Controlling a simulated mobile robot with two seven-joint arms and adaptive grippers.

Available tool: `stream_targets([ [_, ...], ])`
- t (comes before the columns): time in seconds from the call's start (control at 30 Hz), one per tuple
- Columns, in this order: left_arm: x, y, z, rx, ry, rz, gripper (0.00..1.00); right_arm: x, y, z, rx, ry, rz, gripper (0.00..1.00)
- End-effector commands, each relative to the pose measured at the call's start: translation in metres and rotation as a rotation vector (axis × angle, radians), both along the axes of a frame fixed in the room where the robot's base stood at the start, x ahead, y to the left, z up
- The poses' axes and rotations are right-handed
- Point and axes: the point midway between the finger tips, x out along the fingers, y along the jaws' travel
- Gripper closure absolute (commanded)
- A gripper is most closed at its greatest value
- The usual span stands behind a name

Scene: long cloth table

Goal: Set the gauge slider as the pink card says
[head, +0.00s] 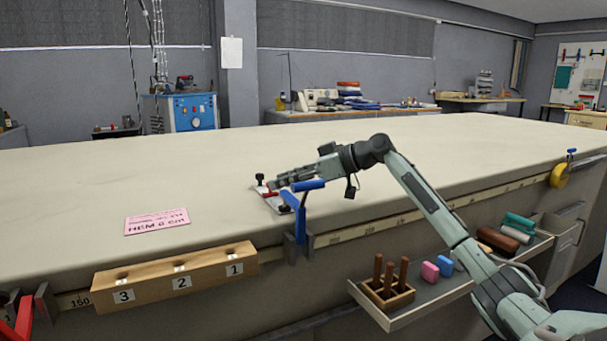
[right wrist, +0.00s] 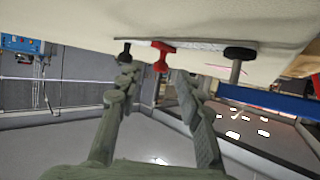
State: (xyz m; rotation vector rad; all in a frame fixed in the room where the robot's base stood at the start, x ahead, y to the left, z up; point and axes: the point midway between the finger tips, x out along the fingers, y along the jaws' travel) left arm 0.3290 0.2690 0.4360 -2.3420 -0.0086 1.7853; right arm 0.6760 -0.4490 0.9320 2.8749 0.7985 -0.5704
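The pink card (head: 157,221) lies on the cloth table at the left in the head view; its large line seems to read "HEM 6 cm". The gauge (head: 272,202) is a small metal strip near the table's front edge, partly hidden by my right gripper (head: 274,185). In the right wrist view the gauge (right wrist: 202,46) has a red slider (right wrist: 162,56) between black knobs. My right gripper (right wrist: 157,78) is open, its fingers apart, with the red slider in line with the gap. Contact cannot be told. The scale reading is not legible. My left gripper is not in view.
A blue clamp (head: 301,208) stands on the table edge right beside the gauge. A wooden block numbered 1 to 3 (head: 150,283) hangs on the front edge. A side tray (head: 440,287) with tools sits below my right arm. The tabletop behind is clear.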

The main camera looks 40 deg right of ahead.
Motion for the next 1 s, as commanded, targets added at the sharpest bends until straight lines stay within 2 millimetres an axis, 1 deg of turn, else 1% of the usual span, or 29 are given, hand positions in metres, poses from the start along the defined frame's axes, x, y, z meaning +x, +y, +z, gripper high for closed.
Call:
stream_targets([
  [0.3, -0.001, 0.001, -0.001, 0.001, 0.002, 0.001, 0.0, -0.053, -0.033, 0.024, -0.002, 0.003, -0.001, 0.64],
  [0.5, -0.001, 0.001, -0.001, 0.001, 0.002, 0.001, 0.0, -0.077, -0.046, 0.036, -0.001, 0.002, 0.0, 0.64],
  [0.67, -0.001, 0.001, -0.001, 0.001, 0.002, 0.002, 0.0, -0.084, -0.05, 0.04, -0.001, 0.001, 0.001, 0.64],
  [1.0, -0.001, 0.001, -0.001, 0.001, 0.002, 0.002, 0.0, -0.084, -0.05, 0.041, -0.001, 0.001, 0.001, 0.64],
])
